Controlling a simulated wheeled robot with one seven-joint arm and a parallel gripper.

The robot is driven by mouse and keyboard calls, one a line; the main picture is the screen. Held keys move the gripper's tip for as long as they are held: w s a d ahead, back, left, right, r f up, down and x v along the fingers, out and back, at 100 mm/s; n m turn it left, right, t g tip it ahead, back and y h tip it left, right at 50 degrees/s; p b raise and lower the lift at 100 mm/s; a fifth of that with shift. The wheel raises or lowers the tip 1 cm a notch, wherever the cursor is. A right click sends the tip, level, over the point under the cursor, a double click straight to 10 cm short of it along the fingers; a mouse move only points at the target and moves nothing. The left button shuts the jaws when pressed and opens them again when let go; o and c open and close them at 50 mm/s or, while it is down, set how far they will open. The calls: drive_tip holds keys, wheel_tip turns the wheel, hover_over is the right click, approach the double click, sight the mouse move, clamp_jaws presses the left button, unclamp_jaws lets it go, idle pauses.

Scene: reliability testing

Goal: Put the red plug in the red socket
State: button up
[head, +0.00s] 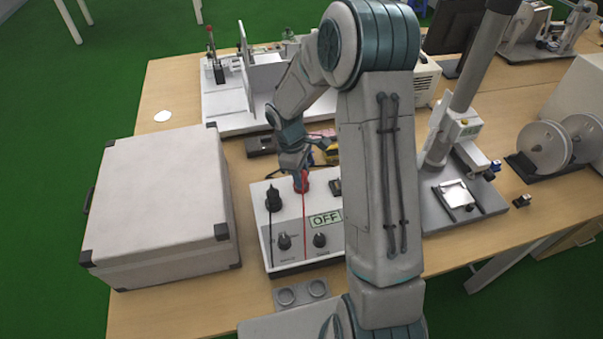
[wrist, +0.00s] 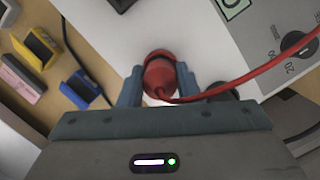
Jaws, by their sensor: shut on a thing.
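The red plug (head: 303,187) is at the top of the white control panel (head: 289,217), with its red cable running down over the panel. It also shows in the wrist view (wrist: 159,78), between the two fingers. My gripper (wrist: 159,70) is shut on the red plug and reaches down from above in the head view (head: 298,167). A rounded red part shows just beyond the plug in the wrist view. I cannot tell whether it is the red socket or how far the plug sits in it.
A black plug (head: 273,198) stands on the panel left of the red one. The panel has an OFF label (head: 325,219) and two knobs. A large grey case (head: 160,195) stands close on the left. Blue and yellow holders (wrist: 78,88) lie near my gripper.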

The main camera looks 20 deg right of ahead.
drive_tip(key=shift+f+b, duration=0.3)
drive_tip(key=shift+f, duration=0.2)
drive_tip(key=o, duration=0.7)
drive_tip(key=shift+r, duration=0.15)
drive_tip(key=shift+p+v, duration=3.95)
drive_tip(key=shift+v, duration=1.45)
drive_tip(key=s+d+r+m+t, duration=0.25)
drive_tip(key=s+r+m, duration=0.35)
drive_tip(key=s+r, duration=0.6)
drive_tip(key=s+r+m+t, duration=0.1)
drive_tip(key=s+r, duration=0.1)
drive_tip(key=s, duration=0.1)
drive_tip(key=s+r+m+y, duration=0.1)
drive_tip(key=s+r+m, duration=0.1)
drive_tip(key=s, duration=0.2)
drive_tip(key=s+r+m+t+y+b, duration=0.1)
drive_tip(key=s+r+m, duration=0.1)
drive_tip(key=s, duration=0.1)
drive_tip(key=shift+s+a+r+t, duration=0.2)
drive_tip(key=shift+s+a+t, duration=0.05)
drive_tip(key=shift+a+t, duration=0.1)
